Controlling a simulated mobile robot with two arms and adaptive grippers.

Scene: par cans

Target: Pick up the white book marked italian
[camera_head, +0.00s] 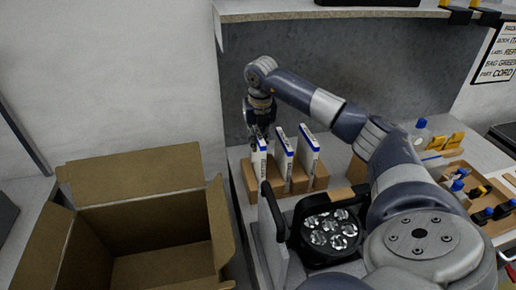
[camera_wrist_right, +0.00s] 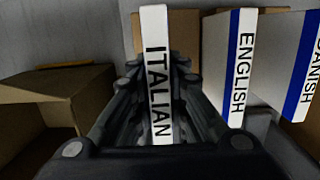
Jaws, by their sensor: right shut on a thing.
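The white book marked ITALIAN (camera_wrist_right: 157,75) stands upright between the fingers of my right gripper (camera_wrist_right: 158,105) in the right wrist view. The gripper is shut on it. In the head view this book (camera_head: 259,160) is the leftmost of three in a wooden holder (camera_head: 319,178), and my right gripper (camera_head: 260,128) is at its top. Its lower end sits at the holder; I cannot tell whether it is lifted. My left gripper is not in view.
The ENGLISH book (camera_wrist_right: 241,60) and the DANISH book (camera_wrist_right: 300,75) stand close to the right. An open cardboard box (camera_head: 140,182) is at the left. A black par can (camera_head: 329,230) stands in front of the holder. A tray of bottles (camera_head: 480,200) is at the right.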

